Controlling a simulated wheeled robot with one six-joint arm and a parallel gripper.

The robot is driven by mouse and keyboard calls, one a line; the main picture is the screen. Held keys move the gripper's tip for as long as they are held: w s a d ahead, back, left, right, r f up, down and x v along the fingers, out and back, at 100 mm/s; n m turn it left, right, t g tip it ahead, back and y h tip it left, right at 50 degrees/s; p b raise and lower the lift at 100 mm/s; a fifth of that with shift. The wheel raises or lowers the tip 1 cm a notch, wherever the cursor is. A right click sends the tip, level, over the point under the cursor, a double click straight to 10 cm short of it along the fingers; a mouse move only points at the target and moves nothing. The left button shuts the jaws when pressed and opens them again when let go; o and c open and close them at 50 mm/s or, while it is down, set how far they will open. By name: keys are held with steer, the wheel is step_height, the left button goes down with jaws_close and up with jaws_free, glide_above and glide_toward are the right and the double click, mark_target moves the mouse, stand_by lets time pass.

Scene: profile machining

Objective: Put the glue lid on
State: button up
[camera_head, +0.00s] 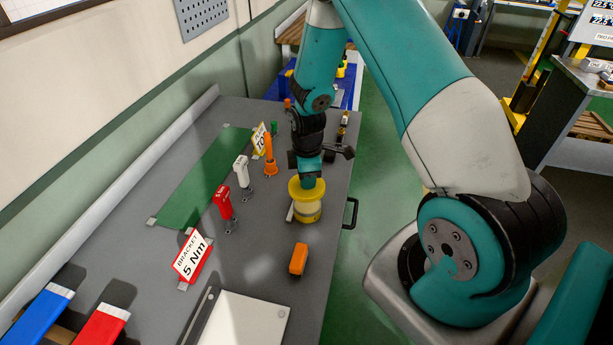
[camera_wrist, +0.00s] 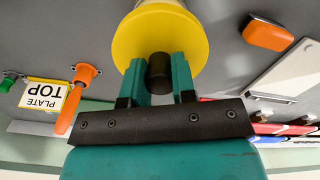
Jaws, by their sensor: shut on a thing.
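The glue lid (camera_wrist: 160,28) is a yellow disc with a black knob. It also shows in the head view (camera_head: 295,187). My gripper (camera_wrist: 159,74) has its two teal fingers on either side of the knob and is shut on it. The glue pot (camera_head: 306,210), yellow with a pale band, stands upright on the grey bench directly under the lid. The lid lies over the top of the pot, but I cannot tell whether it is fully seated. The pot's opening is hidden by the lid.
Red (camera_head: 223,202), white (camera_head: 242,172) and orange (camera_head: 269,155) handled tools stand left of the pot. An orange block (camera_head: 299,258) lies in front of it. A "BRACKET 5 Nm" sign (camera_head: 191,256) and a white plate (camera_head: 240,318) are nearer. The bench edge is close on the right.

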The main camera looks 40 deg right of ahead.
steer(key=b, duration=0.4)
glide_above(307, 204)
steer(key=shift+d+f, duration=0.15)
steer(key=shift+f, duration=2.3)
steer(key=shift+f+b, duration=0.7)
steer(key=shift+f, duration=0.3)
stand_by(1.2)
steer(key=o, duration=1)
steer(key=shift+r, duration=0.1)
step_height(307, 204, up, 17)
steer(key=b, duration=0.3)
steer(key=shift+r+b, duration=0.15)
steer(key=shift+b, duration=0.2)
stand_by(0.3)
